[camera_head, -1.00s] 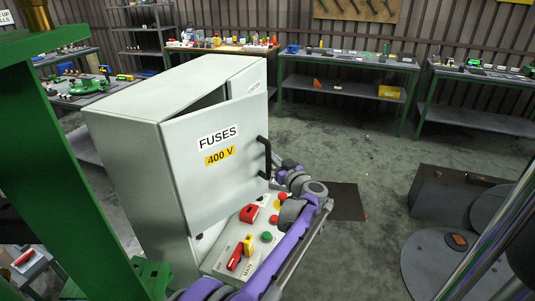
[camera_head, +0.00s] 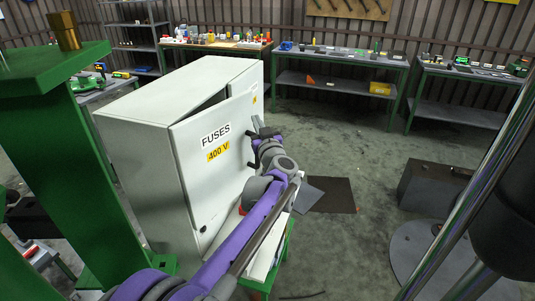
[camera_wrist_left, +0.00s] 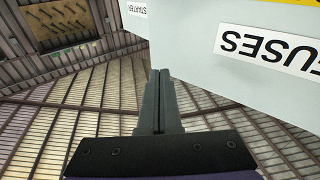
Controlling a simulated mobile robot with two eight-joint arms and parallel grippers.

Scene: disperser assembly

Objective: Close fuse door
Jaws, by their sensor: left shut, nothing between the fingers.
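The fuse door (camera_head: 215,160) is a light grey panel with a "FUSES 400 V" label on the front of a grey cabinet (camera_head: 150,160). It stands partly open, with a dark gap along its top edge. Its black handle is mostly hidden behind my left arm. My left gripper (camera_head: 257,122) is shut and empty beside the door's right edge, above the handle. In the left wrist view the shut fingers (camera_wrist_left: 160,85) lie beside the door's face (camera_wrist_left: 225,65), whose label shows upside down. I cannot tell whether they touch it. My right gripper is not in view.
A green frame (camera_head: 80,130) stands close at the left. The control panel under the door is mostly hidden by my left arm. Workbenches (camera_head: 340,65) with small items line the back wall.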

